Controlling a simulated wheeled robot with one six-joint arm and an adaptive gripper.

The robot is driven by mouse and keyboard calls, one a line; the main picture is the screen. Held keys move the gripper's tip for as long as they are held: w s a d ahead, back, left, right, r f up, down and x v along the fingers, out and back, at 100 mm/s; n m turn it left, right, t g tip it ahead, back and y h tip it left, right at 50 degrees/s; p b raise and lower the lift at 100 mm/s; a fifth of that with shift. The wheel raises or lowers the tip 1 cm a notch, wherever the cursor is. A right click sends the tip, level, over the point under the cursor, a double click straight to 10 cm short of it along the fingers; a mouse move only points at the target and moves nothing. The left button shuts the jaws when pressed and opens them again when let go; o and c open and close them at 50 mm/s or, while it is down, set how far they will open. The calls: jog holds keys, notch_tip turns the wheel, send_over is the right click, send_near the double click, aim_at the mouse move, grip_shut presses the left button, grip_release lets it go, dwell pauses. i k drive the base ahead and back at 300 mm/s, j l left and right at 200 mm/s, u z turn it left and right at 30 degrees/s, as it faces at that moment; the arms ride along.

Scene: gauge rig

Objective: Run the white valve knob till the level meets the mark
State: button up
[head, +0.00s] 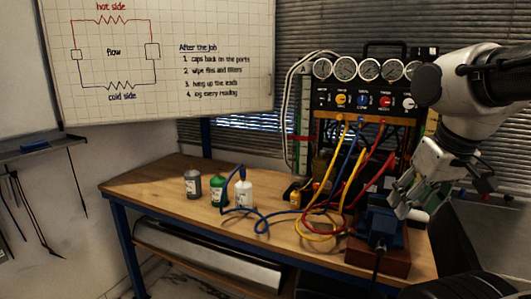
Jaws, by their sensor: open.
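The gauge rig (373,88) stands at the back right of the bench, a black panel with a row of round gauges above several coloured knobs. The white valve knob (408,102) seems to be the rightmost, close to my arm; its turn position is too small to read. An upright level column (305,108) stands at the rig's left, with a red mark (299,138) across it; the liquid level cannot be made out. My gripper (406,203) is open and empty, pointing down in front of the rig's right side, below the knob and apart from it.
Yellow, blue and red hoses (345,165) hang from the rig and loop over the bench (165,181). A blue vise-like device (380,226) on a red-brown block stands below my gripper. Grey, green and white bottles (243,190) stand mid-bench. The bench's left end is clear.

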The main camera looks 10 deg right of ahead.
aim_at(408, 104)
jog(key=z, duration=0.8)
